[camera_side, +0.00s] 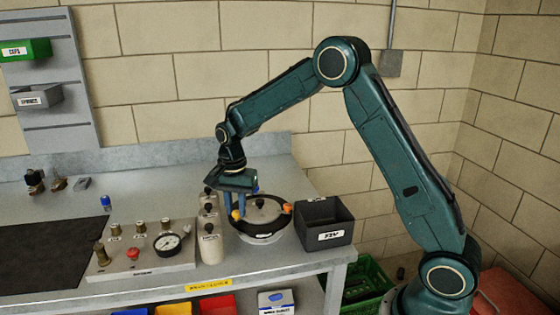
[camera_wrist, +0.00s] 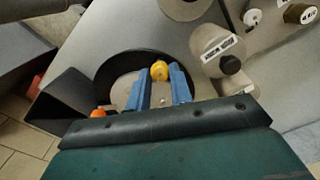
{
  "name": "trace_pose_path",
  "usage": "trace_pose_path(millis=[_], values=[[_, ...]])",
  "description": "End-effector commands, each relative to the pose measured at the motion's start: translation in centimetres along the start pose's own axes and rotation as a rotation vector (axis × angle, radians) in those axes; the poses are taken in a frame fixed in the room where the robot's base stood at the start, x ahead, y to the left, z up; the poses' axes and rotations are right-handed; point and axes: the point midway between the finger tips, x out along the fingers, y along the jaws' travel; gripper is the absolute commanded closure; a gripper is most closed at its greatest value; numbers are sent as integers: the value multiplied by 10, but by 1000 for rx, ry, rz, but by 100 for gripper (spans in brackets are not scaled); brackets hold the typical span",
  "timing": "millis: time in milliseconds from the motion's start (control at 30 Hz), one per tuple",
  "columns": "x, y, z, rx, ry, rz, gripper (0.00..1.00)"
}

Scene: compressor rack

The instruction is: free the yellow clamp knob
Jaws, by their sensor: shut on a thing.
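The yellow clamp knob (camera_side: 236,214) sits at the left rim of a round pot (camera_side: 258,236) with a grey lid. In the wrist view the yellow knob (camera_wrist: 160,70) lies between the tips of my two blue fingers. My gripper (camera_side: 233,207) points down over the left side of the pot and is shut on the yellow knob. It also shows in the wrist view (camera_wrist: 161,77), reaching over the lid. An orange knob (camera_side: 287,208) sits at the opposite rim; it shows in the wrist view too (camera_wrist: 98,113).
A dark open bin (camera_side: 327,238) stands right of the pot, near the bench's right edge. White bottles (camera_side: 210,248) with black caps stand close on the left. Further left are a panel with a gauge (camera_side: 168,242) and a black mat (camera_side: 45,250). The bench behind is mostly clear.

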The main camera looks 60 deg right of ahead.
Motion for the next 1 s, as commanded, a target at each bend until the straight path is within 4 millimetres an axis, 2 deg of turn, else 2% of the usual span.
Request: trace_pose_path(millis=[367,1000], values=[[0,0,0,-139,0,0,100],[-1,0,0,-707,0,-1,100]])
